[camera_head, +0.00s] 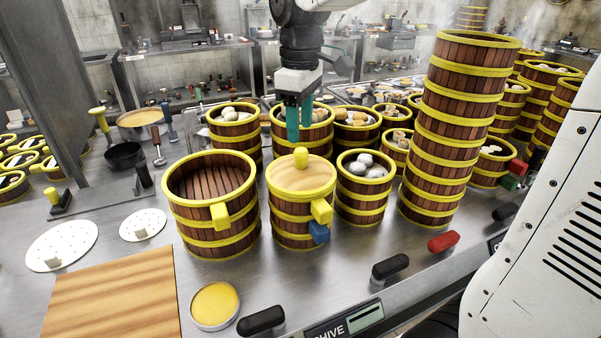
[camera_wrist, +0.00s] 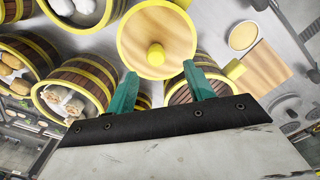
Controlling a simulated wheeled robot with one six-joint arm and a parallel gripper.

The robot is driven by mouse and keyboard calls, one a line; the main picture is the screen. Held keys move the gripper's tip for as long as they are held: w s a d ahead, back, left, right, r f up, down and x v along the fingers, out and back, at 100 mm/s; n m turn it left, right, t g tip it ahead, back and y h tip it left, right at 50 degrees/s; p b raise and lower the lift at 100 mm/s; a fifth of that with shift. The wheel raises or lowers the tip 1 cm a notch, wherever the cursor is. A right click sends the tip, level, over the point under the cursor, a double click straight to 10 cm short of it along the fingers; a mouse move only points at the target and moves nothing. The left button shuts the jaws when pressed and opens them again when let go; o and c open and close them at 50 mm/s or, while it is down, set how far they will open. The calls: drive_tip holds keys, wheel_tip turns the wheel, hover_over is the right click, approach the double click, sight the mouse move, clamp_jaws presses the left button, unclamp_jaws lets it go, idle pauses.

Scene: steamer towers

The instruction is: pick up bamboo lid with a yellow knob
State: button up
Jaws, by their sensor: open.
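The bamboo lid (camera_head: 287,177) is a pale wooden disc with a yellow rim, lying on a banded steamer (camera_head: 293,220) in the middle of the counter. Its yellow knob (camera_head: 301,157) stands up from it. In the wrist view the lid (camera_wrist: 175,33) and knob (camera_wrist: 155,54) show at the top centre, beyond the fingertips. My gripper (camera_head: 294,130) has green fingers and hangs above and behind the knob in the head view. The fingers are apart and empty, and the wrist view shows the gap between them (camera_wrist: 160,80). Nothing touches the lid.
An open empty steamer (camera_head: 183,225) stands left of the lidded one. A steamer with pale buns (camera_head: 360,208) stands close on the right, beside a tall steamer tower (camera_head: 438,140). More filled steamers stand behind. A cutting board (camera_head: 112,300) lies at the front left.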

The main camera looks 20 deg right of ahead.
sight(301, 150)
drive_tip(key=shift+w+a+f, duration=0.1)
drive_tip(key=shift+w+f, duration=0.2)
drive_tip(key=f, duration=0.7)
drive_tip(key=shift+d+f, duration=0.15)
drive_tip(key=shift+d, duration=0.15)
clamp_jaws()
